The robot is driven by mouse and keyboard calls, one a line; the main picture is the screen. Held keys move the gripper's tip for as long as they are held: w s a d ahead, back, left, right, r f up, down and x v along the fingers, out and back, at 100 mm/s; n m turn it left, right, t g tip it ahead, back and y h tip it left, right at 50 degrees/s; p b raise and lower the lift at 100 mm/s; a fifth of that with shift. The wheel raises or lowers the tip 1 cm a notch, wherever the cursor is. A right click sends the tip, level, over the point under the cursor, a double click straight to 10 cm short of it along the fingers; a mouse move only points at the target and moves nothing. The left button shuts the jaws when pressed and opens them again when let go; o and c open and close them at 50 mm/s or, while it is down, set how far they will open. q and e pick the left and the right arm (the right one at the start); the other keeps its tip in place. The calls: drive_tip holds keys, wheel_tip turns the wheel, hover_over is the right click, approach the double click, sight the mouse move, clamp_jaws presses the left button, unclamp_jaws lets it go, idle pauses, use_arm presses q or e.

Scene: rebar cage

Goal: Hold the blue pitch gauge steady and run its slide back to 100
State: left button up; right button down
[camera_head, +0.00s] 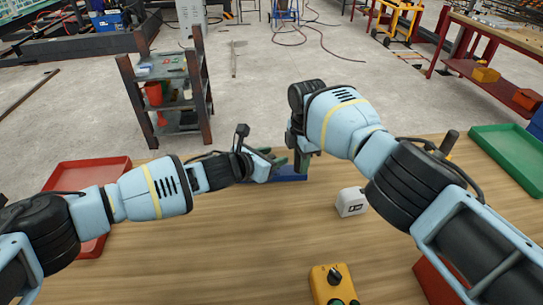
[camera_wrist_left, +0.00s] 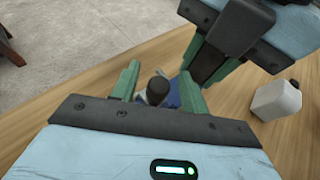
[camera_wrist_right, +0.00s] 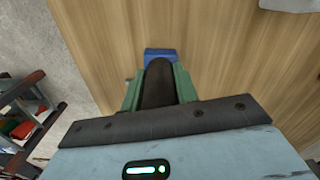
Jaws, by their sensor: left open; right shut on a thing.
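The blue pitch gauge (camera_head: 291,174) lies near the far edge of the wooden table, mostly hidden by my grippers. My right gripper (camera_head: 301,166) comes down on it from above, shut on a dark upright part of it (camera_wrist_right: 158,86); the blue body (camera_wrist_right: 161,52) shows just beyond the fingers. My left gripper (camera_head: 272,160) is low beside the gauge at its left, open. In the left wrist view a dark rounded knob (camera_wrist_left: 157,91) sits between the green fingers, with blue (camera_wrist_left: 174,96) behind it; I cannot tell whether they touch it. The slide's scale is unreadable.
A white block-like item (camera_head: 351,202) stands right of the gauge. A yellow box with a black knob (camera_head: 333,285) is at the front. A red tray (camera_head: 82,176) lies left, a green tray (camera_head: 512,150) right. A shelf cart (camera_head: 168,92) stands beyond the table.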

use_arm(q)
clamp_jaws()
drive_tip(key=shift+d, duration=0.85)
use_arm(e)
drive_tip(key=shift+a, duration=0.1)
use_arm(q)
unclamp_jaws()
drive_tip(key=shift+a, duration=0.1)
